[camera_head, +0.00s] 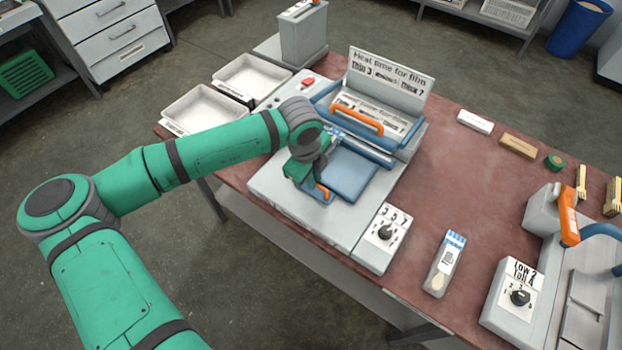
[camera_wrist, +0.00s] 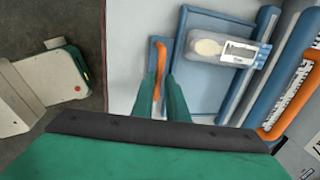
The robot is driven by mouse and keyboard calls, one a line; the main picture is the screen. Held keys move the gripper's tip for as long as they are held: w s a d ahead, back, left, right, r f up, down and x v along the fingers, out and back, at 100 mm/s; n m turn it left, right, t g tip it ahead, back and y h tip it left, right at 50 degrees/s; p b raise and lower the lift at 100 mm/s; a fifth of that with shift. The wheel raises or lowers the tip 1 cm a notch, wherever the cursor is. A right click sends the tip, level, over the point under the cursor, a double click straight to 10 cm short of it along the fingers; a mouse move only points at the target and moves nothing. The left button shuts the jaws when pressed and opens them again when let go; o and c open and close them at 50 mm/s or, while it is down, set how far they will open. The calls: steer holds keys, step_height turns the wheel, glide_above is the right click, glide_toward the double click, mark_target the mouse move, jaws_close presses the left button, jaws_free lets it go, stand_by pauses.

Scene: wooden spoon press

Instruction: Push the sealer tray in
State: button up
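The heat sealer (camera_head: 376,125) stands on the table, with its orange-handled lid raised. Its blue sealer tray (camera_head: 352,176) lies flat in front of the lid, and it also shows in the wrist view (camera_wrist: 203,88). A pouch with a wooden spoon and a label (camera_wrist: 225,50) lies across the tray's inner part; in the head view my wrist mostly hides it. My gripper (camera_head: 318,190) is at the tray's orange handle (camera_wrist: 158,68). In the wrist view, its fingers (camera_wrist: 162,88) lie close on both sides of the handle and look shut on it.
A dial box (camera_head: 386,236) sits right of the sealer front. Another spoon pouch (camera_head: 445,263) lies on the red table (camera_head: 440,180). Two white trays (camera_head: 203,110) stand left. A second machine (camera_head: 575,290) and its dial box (camera_head: 516,301) stand right.

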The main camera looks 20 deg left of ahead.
steer(key=o, duration=0.3)
steer(key=shift+w+d, duration=0.2)
steer(key=shift+d, duration=0.05)
steer(key=shift+w+a, duration=0.1)
steer(key=shift+a, duration=0.05)
steer(key=shift+r, duration=0.1)
steer(key=r, duration=0.3)
steer(key=s+r, duration=0.1)
steer(key=r, duration=0.3)
steer(key=s+r, duration=0.1)
steer(key=r, duration=0.2)
steer(key=shift+a+r, duration=0.15)
steer(key=shift+a, duration=0.2)
